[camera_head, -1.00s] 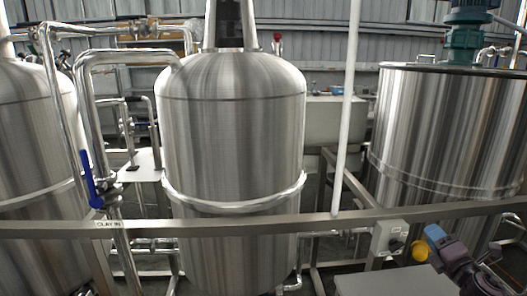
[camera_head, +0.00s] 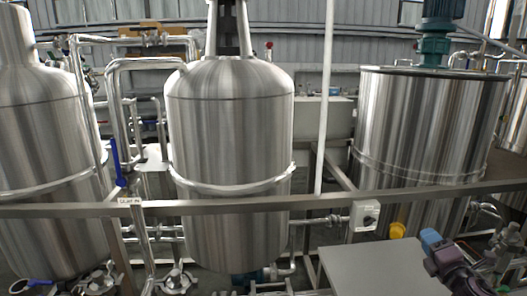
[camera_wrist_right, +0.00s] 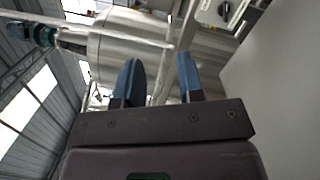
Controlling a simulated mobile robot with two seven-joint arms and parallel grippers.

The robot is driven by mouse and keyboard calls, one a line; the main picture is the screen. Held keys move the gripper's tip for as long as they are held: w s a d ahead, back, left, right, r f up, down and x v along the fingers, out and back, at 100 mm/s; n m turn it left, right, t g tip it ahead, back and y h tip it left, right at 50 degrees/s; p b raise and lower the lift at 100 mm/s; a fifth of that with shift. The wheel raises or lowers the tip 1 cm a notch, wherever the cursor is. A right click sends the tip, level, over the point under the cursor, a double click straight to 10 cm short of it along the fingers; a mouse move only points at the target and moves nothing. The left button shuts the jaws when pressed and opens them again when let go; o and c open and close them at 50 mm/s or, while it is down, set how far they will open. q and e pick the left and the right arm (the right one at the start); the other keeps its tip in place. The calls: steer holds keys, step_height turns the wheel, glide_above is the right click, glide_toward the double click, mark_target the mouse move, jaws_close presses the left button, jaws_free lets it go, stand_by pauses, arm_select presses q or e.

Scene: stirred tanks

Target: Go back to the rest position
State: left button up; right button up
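My right gripper (camera_head: 432,240) shows at the lower right of the head view, with blue fingertips and a dark purple body. In the right wrist view the two blue fingers (camera_wrist_right: 160,80) stand apart with nothing between them, so it is open and empty. It is in front of the right steel tank (camera_head: 425,130), beside the grey flat surface (camera_head: 362,268), and appears apart from both. My left gripper is in neither current view.
A steel rail (camera_head: 250,203) crosses in front of the middle tank (camera_head: 228,130) and the left tank (camera_head: 40,150). A white switch box (camera_head: 366,215) and a yellow knob (camera_head: 397,230) are near my right gripper. A blue valve handle (camera_head: 117,165) is at the left.

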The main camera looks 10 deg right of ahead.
steer(key=s+a+f+m+g+h, duration=0.3)
steer(key=s+a+f+m+g, duration=0.6)
steer(key=s+a+f+m, duration=0.45)
steer(key=s+a+m+g+y, duration=0.5)
steer(key=s+a+m+g, duration=0.15)
steer(key=s+a, duration=0.65)
arm_select(q)
step_height(320, 180, down, 11)
steer(key=b, duration=1)
steer(key=shift+d+g, duration=0.15)
steer(key=shift+g, duration=0.25)
arm_select(e)
steer(key=w+f+t, duration=0.3)
steer(key=f+t, duration=0.1)
steer(key=f, duration=0.6)
steer(key=w+f+t+y, duration=0.1)
steer(key=w+f+t, duration=0.2)
steer(key=f, duration=0.8)
steer(key=shift+n+t, duration=0.3)
steer(key=shift+t, duration=0.05)
arm_select(q)
steer(key=shift+r, duration=0.15)
arm_select(e)
steer(key=shift+d+r, duration=0.1)
arm_select(q)
steer(key=shift+d, duration=0.1)
arm_select(e)
steer(key=shift+s, duration=0.15)
